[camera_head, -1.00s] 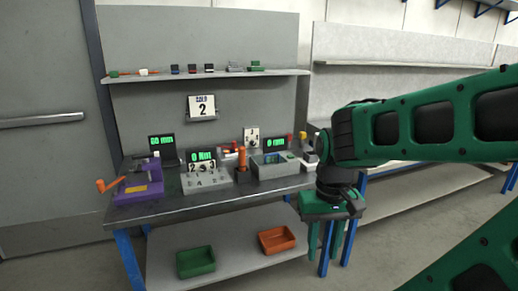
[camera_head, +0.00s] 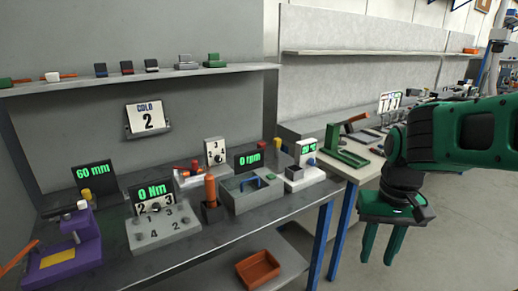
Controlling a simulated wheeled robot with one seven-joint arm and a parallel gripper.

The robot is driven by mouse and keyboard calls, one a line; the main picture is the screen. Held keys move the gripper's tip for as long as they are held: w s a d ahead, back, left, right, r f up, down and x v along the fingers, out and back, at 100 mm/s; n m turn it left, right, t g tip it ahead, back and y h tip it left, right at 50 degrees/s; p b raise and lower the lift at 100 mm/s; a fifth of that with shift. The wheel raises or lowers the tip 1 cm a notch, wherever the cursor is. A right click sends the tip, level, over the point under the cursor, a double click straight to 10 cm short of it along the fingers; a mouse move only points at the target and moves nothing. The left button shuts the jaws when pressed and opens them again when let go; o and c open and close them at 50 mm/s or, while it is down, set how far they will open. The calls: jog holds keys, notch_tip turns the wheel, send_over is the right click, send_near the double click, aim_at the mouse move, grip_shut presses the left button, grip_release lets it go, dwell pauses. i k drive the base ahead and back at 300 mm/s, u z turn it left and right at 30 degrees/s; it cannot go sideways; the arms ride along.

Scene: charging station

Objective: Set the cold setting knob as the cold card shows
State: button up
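The cold card (camera_head: 147,118) hangs on the grey back panel below the shelf and reads "COLD" with a large 2. A small white unit (camera_head: 304,172) with a green display and a dark round part, possibly a knob, stands at the bench's right end. A white dial plate (camera_head: 214,152) showing 3 and 4 stands at the back of the bench. I cannot tell which of these carries the cold setting knob, nor read its setting. My gripper (camera_head: 382,258) hangs fingers down, open and empty, right of the bench and apart from everything on it.
The bench (camera_head: 200,262) holds a purple device (camera_head: 62,256), a grey numbered box (camera_head: 160,226), an orange-handled tool (camera_head: 211,196) and a grey tray unit (camera_head: 250,192). A green press (camera_head: 345,150) stands on the neighbouring table. An orange bin (camera_head: 258,268) sits below.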

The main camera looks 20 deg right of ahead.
aim_at(218, 160)
jog(key=u, duration=0.05)
jog(key=i, duration=1.1)
jog(key=u, duration=0.35)
